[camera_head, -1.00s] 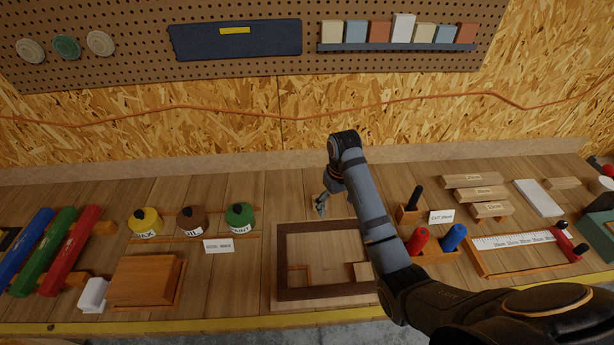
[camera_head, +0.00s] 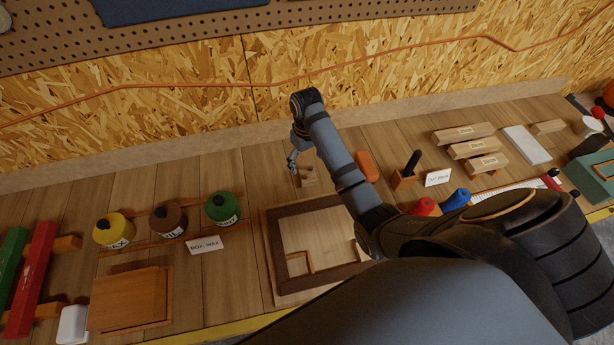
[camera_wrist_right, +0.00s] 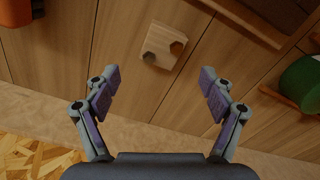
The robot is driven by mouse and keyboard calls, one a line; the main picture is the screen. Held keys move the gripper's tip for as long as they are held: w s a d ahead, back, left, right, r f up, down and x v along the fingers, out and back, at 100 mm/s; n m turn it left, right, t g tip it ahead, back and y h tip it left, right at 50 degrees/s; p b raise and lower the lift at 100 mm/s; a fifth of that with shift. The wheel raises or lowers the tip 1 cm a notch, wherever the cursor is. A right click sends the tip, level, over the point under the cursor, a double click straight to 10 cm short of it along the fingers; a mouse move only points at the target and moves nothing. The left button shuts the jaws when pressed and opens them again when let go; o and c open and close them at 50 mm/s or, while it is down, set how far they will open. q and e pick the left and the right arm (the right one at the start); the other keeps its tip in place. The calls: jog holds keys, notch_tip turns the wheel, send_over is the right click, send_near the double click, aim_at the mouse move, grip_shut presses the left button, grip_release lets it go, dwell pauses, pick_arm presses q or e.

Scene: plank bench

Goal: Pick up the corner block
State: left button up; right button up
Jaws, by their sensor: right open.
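A small light wooden block with two dark hexagonal marks (camera_wrist_right: 163,46) lies flat on the plank bench; I take it for the corner block. In the head view the block (camera_head: 307,176) is behind the dark-framed tray, just right of my right gripper (camera_head: 293,163). In the right wrist view my right gripper (camera_wrist_right: 161,74) is open and empty, its two fingers spread wide. The block lies beyond the fingertips, roughly centred between them, and apart from them. My left gripper is not in view.
The green bottle (camera_head: 222,208) and other bottles are to the left. An orange block (camera_head: 366,166) and a tool holder (camera_head: 403,180) are to the right. Bare planks surround the block.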

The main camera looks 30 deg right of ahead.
aim_at(307, 173)
jog(key=shift+s+f+p, duration=0.25)
jog(key=shift+f+p, duration=0.6)
jog(key=shift+f, duration=0.15)
jog(key=shift+w+f, duration=0.15)
jog(key=shift+f, duration=1.25)
jog(key=c, duration=0.8)
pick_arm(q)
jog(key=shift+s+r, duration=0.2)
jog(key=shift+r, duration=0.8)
pick_arm(e)
jog(key=c, duration=0.6)
